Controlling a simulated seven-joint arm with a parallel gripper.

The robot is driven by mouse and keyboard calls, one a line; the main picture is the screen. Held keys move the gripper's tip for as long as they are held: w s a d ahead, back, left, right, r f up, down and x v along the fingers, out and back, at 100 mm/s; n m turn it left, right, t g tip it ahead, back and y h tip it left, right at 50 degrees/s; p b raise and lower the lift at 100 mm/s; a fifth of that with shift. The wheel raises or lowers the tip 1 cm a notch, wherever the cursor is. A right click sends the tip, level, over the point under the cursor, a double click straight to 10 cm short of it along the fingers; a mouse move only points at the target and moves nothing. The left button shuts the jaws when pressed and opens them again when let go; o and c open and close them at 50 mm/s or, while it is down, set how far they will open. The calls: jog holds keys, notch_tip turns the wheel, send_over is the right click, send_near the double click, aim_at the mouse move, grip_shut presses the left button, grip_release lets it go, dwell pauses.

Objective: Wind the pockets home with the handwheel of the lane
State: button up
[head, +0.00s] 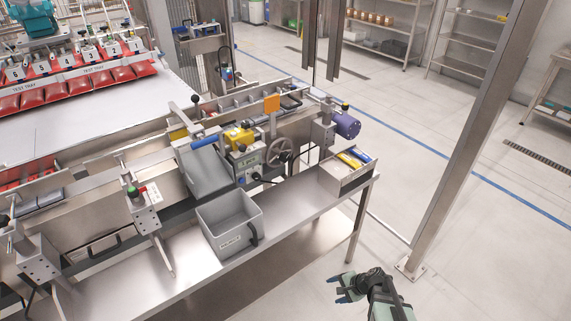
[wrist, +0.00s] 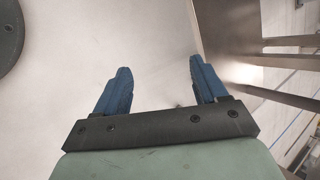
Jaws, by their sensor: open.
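The handwheel (head: 279,153) of the lane is a grey spoked wheel on the front side of the lane, below an orange plate, in the head view. The lane (head: 205,104) runs behind it with divided pockets, some holding dark items. My gripper (head: 341,289) is at the bottom right of the head view, over the floor in front of the bench and well apart from the handwheel. In the wrist view my gripper (wrist: 157,82) shows two blue fingers spread wide with nothing between them. The handwheel is not recognisable in the wrist view.
A grey bin (head: 230,226) stands on the steel bench, below a grey chute (head: 205,170). A tray (head: 347,170) with blue and yellow items sits at the bench's right end. A steel post (head: 480,130) rises at right. The floor around my gripper is clear.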

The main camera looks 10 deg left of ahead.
jog(key=w+d+r+m+t, duration=0.2)
jog(key=w+r+m+t, duration=0.15)
jog(key=w+r, duration=0.45)
jog(key=w+d+r+m+t, duration=0.25)
jog(key=w+r+m, duration=0.2)
jog(key=w, duration=0.55)
jog(key=w+d+r+m+t+h, duration=0.1)
jog(key=w+d+r+m+t, duration=0.35)
jog(key=w+r, duration=0.4)
jog(key=w+d+r+m+t, duration=0.3)
jog(key=w+r+m, duration=0.2)
jog(key=r, duration=0.6)
notch_tip(320, 180, up, 4)
jog(key=a+f+m, duration=0.1)
jog(key=a, duration=0.2)
jog(key=n+g+y, duration=0.3)
jog(key=y, duration=0.4)
send_near(286, 158)
jog(key=x, duration=1)
jog(key=shift+w+a, duration=0.1)
jog(key=shift+w, duration=0.05)
